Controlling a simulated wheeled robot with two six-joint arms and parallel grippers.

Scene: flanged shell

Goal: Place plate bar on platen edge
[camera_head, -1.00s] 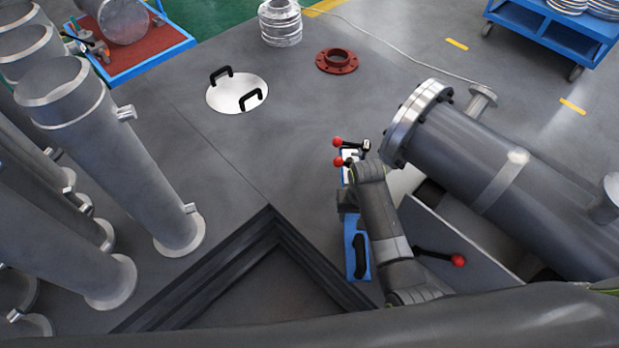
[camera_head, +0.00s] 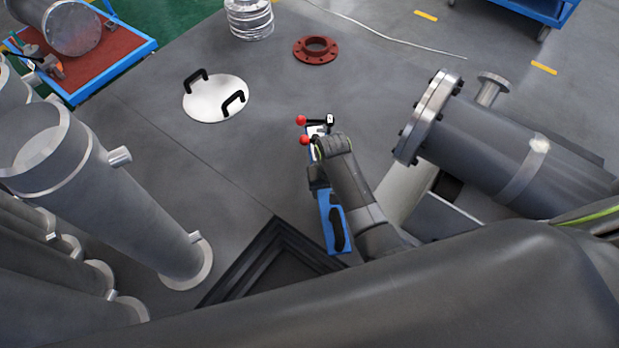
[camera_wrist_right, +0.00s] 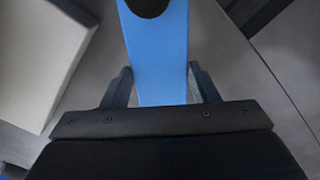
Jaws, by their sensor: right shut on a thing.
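My right gripper (camera_head: 318,180) is shut on a blue bar (camera_head: 328,222), which I take to be the plate bar. The bar has a black handle at its near end, and red knobs (camera_head: 301,120) show at its far end. In the right wrist view the blue bar (camera_wrist_right: 160,60) lies between the two fingers (camera_wrist_right: 165,92). The bar is over the grey floor; its height is hard to tell. A horizontal grey shell (camera_head: 490,140) with a bolted end flange (camera_head: 428,117) is to its right, apart from it. I cannot tell which edge is the platen edge. My left gripper is not in view.
A white round lid (camera_head: 208,108) with two black handles and a red-brown flange (camera_head: 316,50) lie on the floor. Grey pipes (camera_head: 100,190) stand at left. A blue cart (camera_head: 110,72) is at upper left. A dark stepped recess (camera_head: 262,268) lies near the bar.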

